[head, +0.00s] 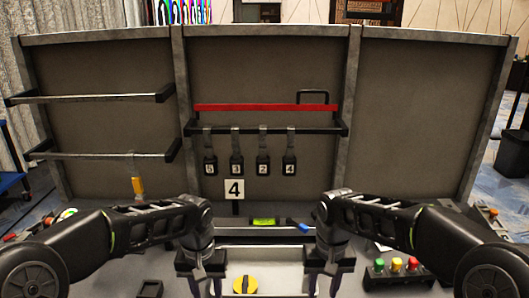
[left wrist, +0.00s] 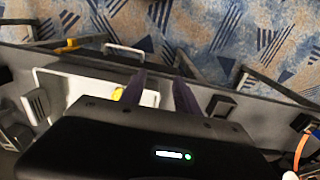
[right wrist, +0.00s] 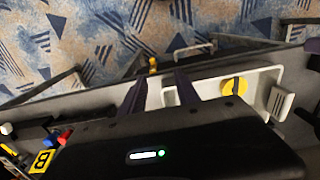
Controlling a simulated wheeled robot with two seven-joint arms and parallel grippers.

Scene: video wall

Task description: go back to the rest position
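My left gripper (head: 206,288) hangs low over the table in the head view. Its two purple fingers are apart, with nothing between them, as the left wrist view (left wrist: 158,80) also shows. My right gripper (head: 323,287) hangs to the right of it, pointing down. Its fingers are apart and empty too in the right wrist view (right wrist: 161,77). Both arms are bent inward from the sides at similar height. A yellow round knob (head: 245,284) on a white tray-like part lies between the grippers; it also shows in the right wrist view (right wrist: 235,87).
A panelled wall (head: 265,85) stands behind the table, with a red bar (head: 265,107) and hanging numbered tags (head: 237,167). A card marked 4 (head: 234,189) stands below. A box of red, yellow and green buttons (head: 397,266) sits at right. A green-yellow level (head: 263,221) lies at the back.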

